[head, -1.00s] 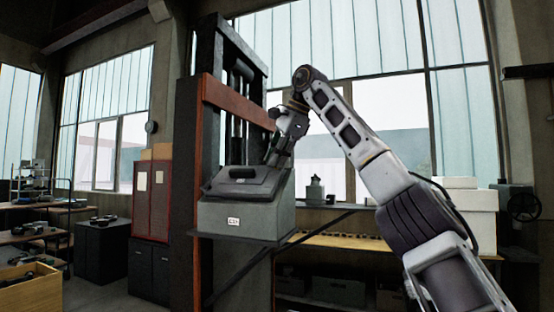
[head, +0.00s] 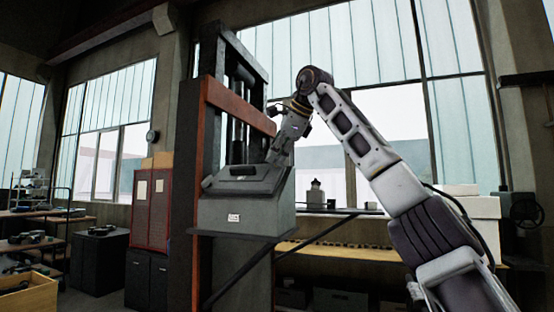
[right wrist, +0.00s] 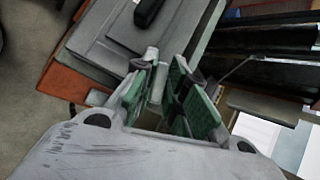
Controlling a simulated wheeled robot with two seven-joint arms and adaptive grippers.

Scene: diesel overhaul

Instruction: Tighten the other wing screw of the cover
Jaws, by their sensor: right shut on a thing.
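The cover (head: 262,183) is a grey sloped lid with a dark handle (head: 243,170), lying on a grey box (head: 225,215). In the right wrist view the cover (right wrist: 105,50) and its black handle (right wrist: 148,12) show at the top. My right gripper (head: 273,160) is at the right edge of the cover. In the right wrist view my right gripper (right wrist: 165,82), with green pads, is shut on a small light-grey piece (right wrist: 158,84), apparently the wing screw, mostly hidden by the fingers. The other wing screw cannot be made out. My left gripper is not in view.
The box sits on a bracketed shelf against a dark column with an orange beam (head: 238,106). Dark cabinets and a red cabinet (head: 151,208) are at left.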

